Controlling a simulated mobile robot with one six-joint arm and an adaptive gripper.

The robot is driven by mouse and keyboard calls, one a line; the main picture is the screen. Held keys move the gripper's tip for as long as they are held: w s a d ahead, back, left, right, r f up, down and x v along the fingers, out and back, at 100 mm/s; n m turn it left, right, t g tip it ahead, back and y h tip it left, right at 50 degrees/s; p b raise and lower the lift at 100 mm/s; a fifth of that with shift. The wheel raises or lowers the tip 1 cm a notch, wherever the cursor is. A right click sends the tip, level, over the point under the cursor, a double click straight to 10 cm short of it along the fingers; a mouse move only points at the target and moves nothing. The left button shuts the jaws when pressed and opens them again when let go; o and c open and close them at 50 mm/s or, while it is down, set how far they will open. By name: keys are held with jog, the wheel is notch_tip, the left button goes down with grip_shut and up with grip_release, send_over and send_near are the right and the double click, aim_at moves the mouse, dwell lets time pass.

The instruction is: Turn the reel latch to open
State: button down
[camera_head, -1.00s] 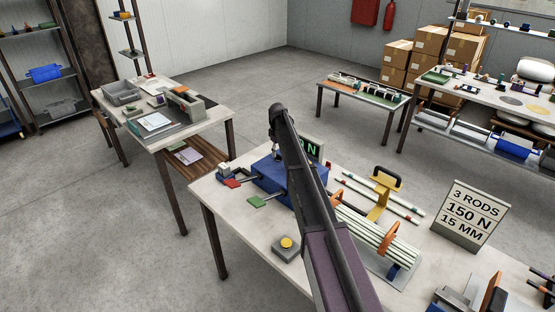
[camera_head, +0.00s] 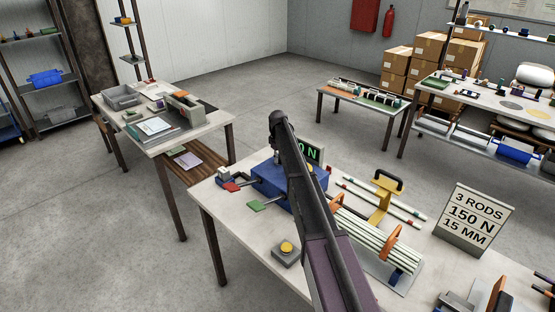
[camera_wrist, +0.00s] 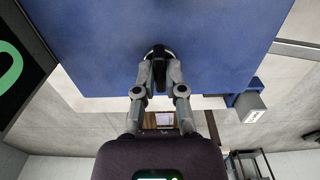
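The blue machine box (camera_head: 270,178) stands on the near table, with much of it hidden behind my arm in the head view. In the wrist view its blue face (camera_wrist: 90,45) fills the top of the picture. A dark latch (camera_wrist: 158,53) with a rounded head and narrow lever sits at that face. My gripper (camera_wrist: 160,72) has one finger on each side of the latch, close against it with no clear gap. In the head view my gripper is largely hidden by my arm. The latch's turn angle is hard to judge.
A display with green characters (camera_head: 315,152) stands behind the box.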

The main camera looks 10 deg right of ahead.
jog(key=shift+a, duration=0.2)
jog(key=shift+d, duration=0.1)
jog(key=shift+s+m, duration=0.1)
jog(key=shift+m, duration=0.3)
jog(key=m, duration=0.2)
jog(key=shift+m, duration=0.3)
jog(key=m, duration=0.9)
jog(key=shift+m, duration=0.4)
jog(key=m, duration=0.4)
jog(key=shift+d+m, duration=0.1)
jog(key=shift+m, duration=0.3)
jog(key=shift+s, duration=0.1)
